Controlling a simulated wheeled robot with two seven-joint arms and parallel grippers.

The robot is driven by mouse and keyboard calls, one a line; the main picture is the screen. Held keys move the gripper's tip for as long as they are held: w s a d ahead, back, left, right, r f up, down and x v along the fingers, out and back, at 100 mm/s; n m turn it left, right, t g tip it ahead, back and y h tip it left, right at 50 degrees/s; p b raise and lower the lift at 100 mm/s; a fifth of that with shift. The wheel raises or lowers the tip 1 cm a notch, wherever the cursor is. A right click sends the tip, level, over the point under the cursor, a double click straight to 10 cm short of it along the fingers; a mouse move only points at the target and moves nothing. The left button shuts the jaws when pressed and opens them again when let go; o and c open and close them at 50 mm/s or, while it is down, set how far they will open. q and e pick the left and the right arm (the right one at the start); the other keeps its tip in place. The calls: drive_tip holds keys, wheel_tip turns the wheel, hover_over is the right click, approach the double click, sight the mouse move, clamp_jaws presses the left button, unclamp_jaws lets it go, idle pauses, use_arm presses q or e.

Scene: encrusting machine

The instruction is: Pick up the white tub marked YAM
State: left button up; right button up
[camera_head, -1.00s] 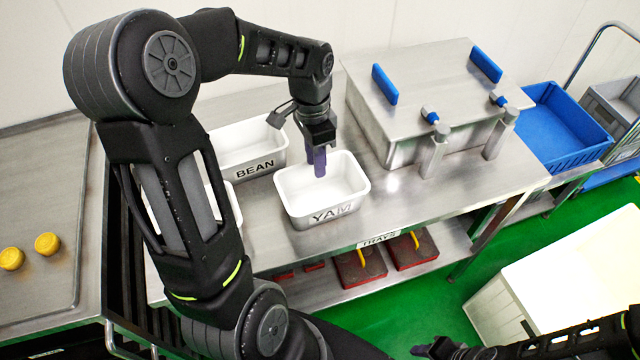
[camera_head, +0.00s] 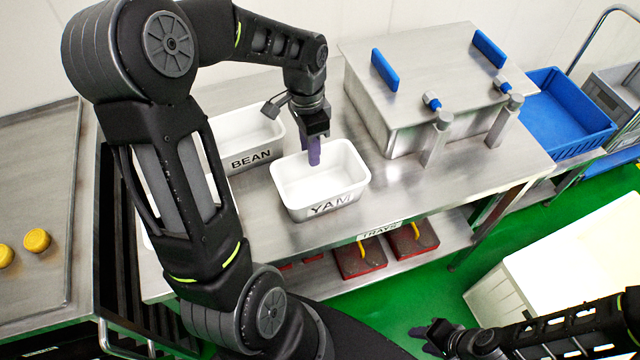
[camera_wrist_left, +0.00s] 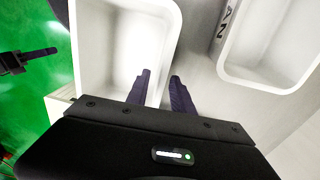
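The white tub marked YAM (camera_head: 318,209) stands upright on the steel table, empty, its label facing the front. My left gripper (camera_head: 314,157) points down at the tub's back rim. In the left wrist view the gripper (camera_wrist_left: 160,80) is open, with one finger over the inside of the tub (camera_wrist_left: 103,60) and the other outside, so the rim lies between them. I cannot tell whether either finger touches the wall. My right gripper (camera_head: 428,337) is low at the front right, away from the table; its opening is unclear.
A white tub marked BEAN (camera_head: 250,158) stands just behind and left of the YAM tub. Another white tub is mostly hidden behind my left arm. A steel machine box (camera_head: 420,75) stands to the right. Red trays (camera_head: 360,262) lie on the shelf below.

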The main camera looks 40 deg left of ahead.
sight(313, 176)
use_arm(q)
drive_tip(key=shift+d+f+p, duration=0.15)
drive_tip(key=shift+f+p, duration=0.4)
drive_tip(key=shift+f, duration=2.05)
clamp_jaws()
